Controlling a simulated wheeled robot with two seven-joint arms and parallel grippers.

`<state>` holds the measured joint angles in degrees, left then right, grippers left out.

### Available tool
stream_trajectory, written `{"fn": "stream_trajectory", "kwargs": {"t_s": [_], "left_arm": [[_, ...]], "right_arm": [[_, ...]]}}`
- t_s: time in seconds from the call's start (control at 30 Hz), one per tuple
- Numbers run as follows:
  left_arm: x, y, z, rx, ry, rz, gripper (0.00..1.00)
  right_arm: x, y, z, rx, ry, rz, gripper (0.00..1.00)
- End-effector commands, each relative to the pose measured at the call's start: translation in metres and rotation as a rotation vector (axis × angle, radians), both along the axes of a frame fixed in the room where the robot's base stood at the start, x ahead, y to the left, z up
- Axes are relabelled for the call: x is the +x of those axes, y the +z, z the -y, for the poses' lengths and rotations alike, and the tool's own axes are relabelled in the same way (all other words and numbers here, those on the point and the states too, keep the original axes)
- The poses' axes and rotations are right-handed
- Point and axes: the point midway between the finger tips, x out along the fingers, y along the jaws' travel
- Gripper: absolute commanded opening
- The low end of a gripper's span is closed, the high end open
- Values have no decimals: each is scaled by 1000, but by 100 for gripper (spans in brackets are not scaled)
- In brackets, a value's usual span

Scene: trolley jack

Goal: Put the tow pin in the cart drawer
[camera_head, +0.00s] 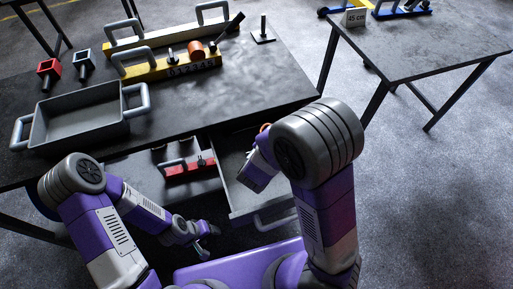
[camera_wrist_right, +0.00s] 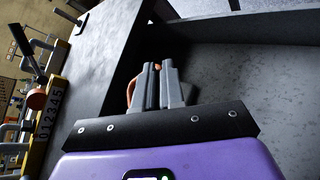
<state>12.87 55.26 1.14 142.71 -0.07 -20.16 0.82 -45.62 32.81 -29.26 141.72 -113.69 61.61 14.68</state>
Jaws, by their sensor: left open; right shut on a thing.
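An orange looped piece (camera_wrist_right: 130,92), which I take to be part of the tow pin, shows at my right gripper (camera_wrist_right: 157,66) in the right wrist view. That gripper is shut on it; the fingers hide most of it. In the head view a bit of orange (camera_head: 264,127) shows beside my right arm, which hides the fingers. The cart drawer (camera_head: 233,190) is pulled out below the worktop, its handle (camera_head: 275,222) toward me. The right hand is over the drawer, close to the worktop edge. My left gripper (camera_head: 207,243) is open and empty, low and left of the drawer.
The dark worktop (camera_head: 250,80) holds a grey tray (camera_head: 80,118), a yellow numbered block (camera_head: 175,68), an orange cylinder (camera_head: 196,48) and a small stand (camera_head: 263,32). A red item (camera_head: 188,168) lies below the worktop. A second table (camera_head: 420,50) stands right.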

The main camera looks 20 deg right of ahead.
Motion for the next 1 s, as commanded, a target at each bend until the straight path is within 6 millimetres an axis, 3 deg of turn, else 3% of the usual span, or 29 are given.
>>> {"fn": "stream_trajectory", "kwargs": {"t_s": [0.2,0.4,0.57,0.83,1.0], "left_arm": [[0,-2,0,0,0,0,59],[0,-2,0,0,0,0,59],[0,-3,0,0,0,0,59],[0,-28,0,0,0,0,59],[0,-34,0,0,0,0,59]], "right_arm": [[-33,-14,8,11,-326,32,0],[-59,-17,10,19,-535,50,0],[-69,-19,9,22,-612,55,0],[-72,-67,9,17,-629,54,0],[-72,-82,9,20,-629,55,0]]}}
